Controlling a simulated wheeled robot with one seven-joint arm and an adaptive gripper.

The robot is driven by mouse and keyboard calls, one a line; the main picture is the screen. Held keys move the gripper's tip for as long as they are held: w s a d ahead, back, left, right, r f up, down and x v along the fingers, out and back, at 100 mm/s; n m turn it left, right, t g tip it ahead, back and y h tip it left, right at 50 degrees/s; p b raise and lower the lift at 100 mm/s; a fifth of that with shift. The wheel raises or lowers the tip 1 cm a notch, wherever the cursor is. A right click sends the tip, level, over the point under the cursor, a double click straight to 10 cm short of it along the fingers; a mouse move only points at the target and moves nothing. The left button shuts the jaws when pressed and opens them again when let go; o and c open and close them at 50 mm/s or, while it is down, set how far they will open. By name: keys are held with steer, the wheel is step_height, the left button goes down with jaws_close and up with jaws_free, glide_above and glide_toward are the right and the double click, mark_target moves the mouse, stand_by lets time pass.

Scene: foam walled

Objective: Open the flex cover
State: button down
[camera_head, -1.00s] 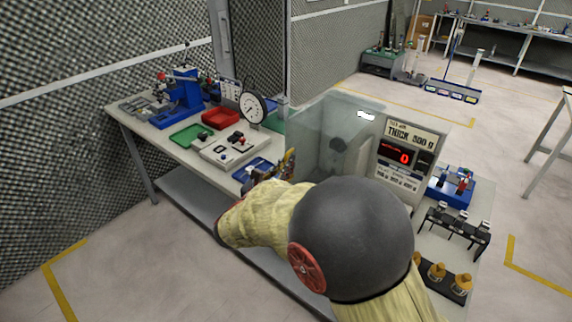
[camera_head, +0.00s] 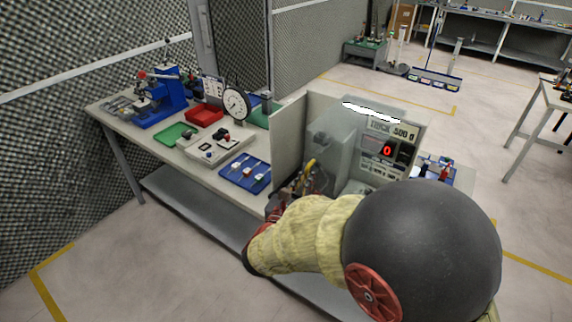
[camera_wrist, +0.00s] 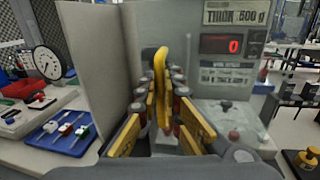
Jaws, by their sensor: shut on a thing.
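The flex cover (camera_head: 348,125) is a clear panel on the front of the grey tester, with a bright glare streak along its top. The tester (camera_head: 398,130) has a "THICK 500 g" label and a red display reading 0. A yellow handle (camera_head: 309,167) stands at the cover's left side; it also shows in the wrist view (camera_wrist: 160,65). My gripper (camera_wrist: 161,95), with yellow-edged fingers, is shut on this handle. In the head view my gripper (camera_head: 300,183) is partly hidden by my arm. How far the cover stands open is hard to tell.
A grey side wall (camera_head: 287,137) stands left of the cover. Left on the bench are a blue tray (camera_head: 243,172), a dial gauge (camera_head: 236,104), a red bin (camera_head: 204,115) and a blue press (camera_head: 160,98). Floor in front of the bench is clear.

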mark_target(330, 177)
steer(key=s+d, duration=0.4)
steer(key=d, duration=0.1)
steer(key=shift+f+p, duration=0.1)
steer(key=shift+p, duration=0.2)
steer(key=c, duration=2.3)
jaws_free()
steer(key=shift+a, duration=0.1)
steer(key=v, duration=1.2)
